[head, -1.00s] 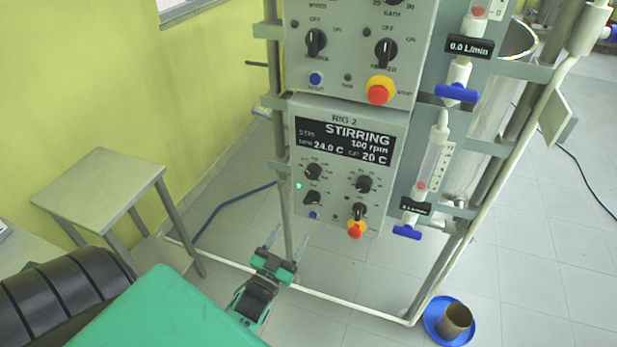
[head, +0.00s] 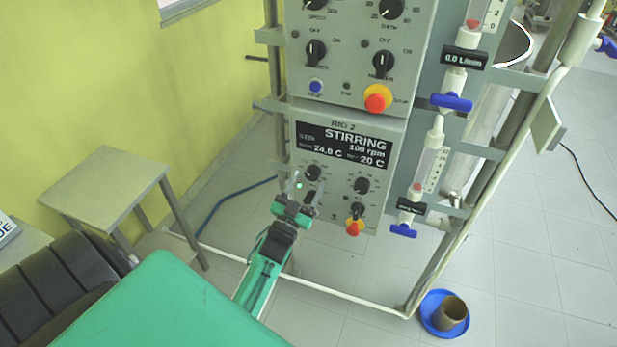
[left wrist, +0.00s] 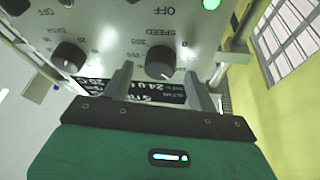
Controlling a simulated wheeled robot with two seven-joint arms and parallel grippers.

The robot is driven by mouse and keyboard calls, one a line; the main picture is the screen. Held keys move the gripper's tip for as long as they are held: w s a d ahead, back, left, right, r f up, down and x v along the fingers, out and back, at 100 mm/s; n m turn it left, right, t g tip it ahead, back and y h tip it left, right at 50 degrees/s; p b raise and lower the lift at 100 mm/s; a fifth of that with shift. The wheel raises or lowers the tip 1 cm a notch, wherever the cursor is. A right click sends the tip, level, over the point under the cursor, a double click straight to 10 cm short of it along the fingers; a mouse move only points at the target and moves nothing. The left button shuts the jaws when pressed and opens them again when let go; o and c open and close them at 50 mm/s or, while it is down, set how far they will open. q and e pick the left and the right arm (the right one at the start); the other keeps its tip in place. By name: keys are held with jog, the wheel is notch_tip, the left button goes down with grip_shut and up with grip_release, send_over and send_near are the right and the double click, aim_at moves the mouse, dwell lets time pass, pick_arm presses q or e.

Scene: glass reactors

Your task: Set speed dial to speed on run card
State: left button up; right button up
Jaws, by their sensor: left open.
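The RIG 2 control box (head: 343,222) hangs on the frame; its display (head: 342,146) reads STIRRING, 100 rpm, 24.0 C and 20 C. Its speed dial (head: 313,172) is a black knob at upper left of the knobs. In the left wrist view the speed dial (left wrist: 160,62) appears upside down under the word SPEED, between the two finger lines. My left gripper (head: 302,187) is open and empty, close in front of the panel. I cannot tell whether its fingers touch the dial. No run card is readable. My right gripper is not in view.
The other dial (head: 362,185) is just right of the speed dial, with a red-yellow stop button (head: 354,227) below. A flow tube with a blue valve (head: 403,231) stands at right. A stool (head: 105,185) is at left. A blue dish (head: 432,325) with a brown cup is on the floor.

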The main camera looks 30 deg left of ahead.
pick_arm(q)
jog(key=shift+x, duration=0.75)
jog(key=shift+c, duration=0.2)
jog(key=c, duration=0.9)
jog(key=shift+c, duration=0.2)
jog(key=shift+a+m, duration=0.1)
jog(key=shift+m, duration=0.4)
jog(key=m+h, duration=0.1)
jog(key=m, duration=0.1)
jog(key=m+h, duration=0.2)
jog(key=m, duration=0.1)
jog(key=shift+a+r+g+p, duration=0.1)
jog(key=shift+g+p, duration=0.2)
jog(key=shift+p, duration=0.1)
jog(key=shift+s+r+m+g+h+p, duration=0.1)
jog(key=shift+m+g+h+p, duration=0.35)
jog(key=shift+m, duration=0.9)
jog(key=shift+m+g+h+p, duration=0.35)
jog(key=shift+m+h, duration=0.1)
jog(key=shift+m, duration=0.9)
